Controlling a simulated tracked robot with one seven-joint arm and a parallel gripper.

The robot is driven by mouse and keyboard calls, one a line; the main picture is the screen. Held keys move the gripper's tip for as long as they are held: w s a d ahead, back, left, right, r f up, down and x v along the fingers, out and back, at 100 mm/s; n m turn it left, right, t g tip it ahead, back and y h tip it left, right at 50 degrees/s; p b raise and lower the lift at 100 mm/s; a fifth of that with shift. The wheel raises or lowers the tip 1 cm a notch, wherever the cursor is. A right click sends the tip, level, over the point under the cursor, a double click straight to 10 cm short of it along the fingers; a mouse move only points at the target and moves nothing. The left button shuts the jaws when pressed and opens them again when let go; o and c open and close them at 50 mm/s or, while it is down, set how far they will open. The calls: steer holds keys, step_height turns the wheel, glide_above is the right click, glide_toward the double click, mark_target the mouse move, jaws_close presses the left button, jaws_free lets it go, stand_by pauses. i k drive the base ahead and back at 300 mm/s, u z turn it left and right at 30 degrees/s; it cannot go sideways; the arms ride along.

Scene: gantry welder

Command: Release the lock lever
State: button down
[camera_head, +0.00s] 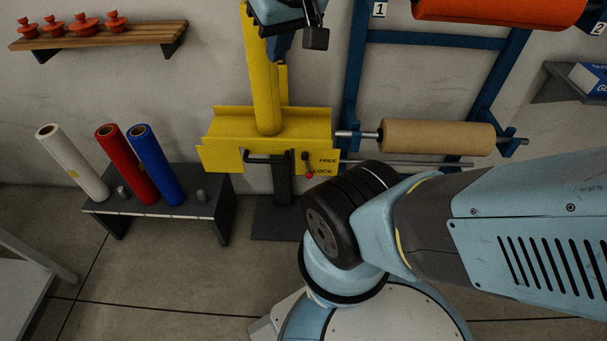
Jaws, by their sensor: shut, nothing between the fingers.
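The end of my arm comes in at the top edge. My gripper (279,52) seems to be the dark blue part there, in front of or beside the yellow post and well above the lever. It is shut and empty, though its fingers are hard to make out.
A brown roll (437,136) sits on a rod to the right of the yellow head, with an orange roll (500,8) above. A black bench (160,205) with white, red and blue rolls stands left. My own arm fills the lower right.

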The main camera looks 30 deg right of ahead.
mark_target(308, 168)
steer(key=k, duration=0.9)
steer(key=z, duration=0.95)
steer(key=i, duration=1)
steer(key=z, duration=0.05)
